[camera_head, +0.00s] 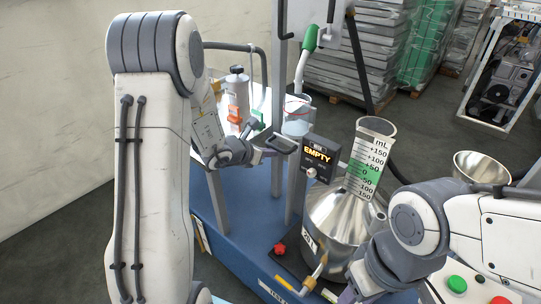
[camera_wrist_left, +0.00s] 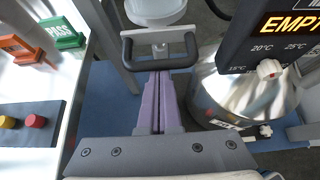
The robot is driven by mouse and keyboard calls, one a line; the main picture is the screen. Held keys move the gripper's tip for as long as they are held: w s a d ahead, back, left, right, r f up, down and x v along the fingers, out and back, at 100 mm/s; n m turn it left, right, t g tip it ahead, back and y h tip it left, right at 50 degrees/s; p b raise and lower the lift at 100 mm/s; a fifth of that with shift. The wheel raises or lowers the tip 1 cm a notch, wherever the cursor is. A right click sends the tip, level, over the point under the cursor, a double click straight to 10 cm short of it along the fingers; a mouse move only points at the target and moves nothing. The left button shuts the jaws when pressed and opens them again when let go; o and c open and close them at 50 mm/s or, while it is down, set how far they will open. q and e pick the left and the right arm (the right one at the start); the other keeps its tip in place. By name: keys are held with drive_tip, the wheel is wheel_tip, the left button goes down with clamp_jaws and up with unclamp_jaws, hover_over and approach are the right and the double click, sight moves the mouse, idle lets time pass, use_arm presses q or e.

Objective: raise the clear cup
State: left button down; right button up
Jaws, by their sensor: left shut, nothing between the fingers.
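The clear cup (camera_head: 297,116) stands upright on the dispenser frame, just beyond my left gripper, with a red line near its rim. In the left wrist view its lower part (camera_wrist_left: 155,10) shows at the top edge, above a dark U-shaped handle (camera_wrist_left: 128,52). My left gripper (camera_head: 262,138) is below and in front of the cup. Its purple fingers (camera_wrist_left: 160,78) are shut and empty, their tips close to the handle; I cannot tell whether they touch. My right gripper (camera_head: 347,294) is at the bottom of the head view, its fingers mostly hidden.
A black box with an EMPTY display (camera_head: 317,152) is right of the cup. A steel flask (camera_head: 340,217) with a graduated clear neck (camera_head: 369,160) stands nearer. Frame posts (camera_head: 278,60) rise close to the cup. A steel bowl (camera_head: 482,166) is at right.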

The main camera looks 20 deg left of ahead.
use_arm(q)
wheel_tip(320, 180, up, 5)
drive_tip(key=shift+w+f+p, duration=0.1)
drive_tip(key=shift+w+p, duration=0.05)
drive_tip(key=shift+p, duration=0.3)
use_arm(e)
drive_tip(key=shift+r, duration=0.9)
use_arm(q)
wheel_tip(320, 180, down, 4)
drive_tip(key=b, duration=0.5)
drive_tip(key=p+v, duration=0.1)
drive_tip(key=v, duration=0.9)
drive_tip(key=shift+s, duration=0.45)
use_arm(e)
wheel_tip(320, 180, down, 4)
drive_tip(key=shift+s+r, duration=0.1)
drive_tip(key=shift+s, duration=0.05)
use_arm(q)
drive_tip(key=shift+a, duration=0.1)
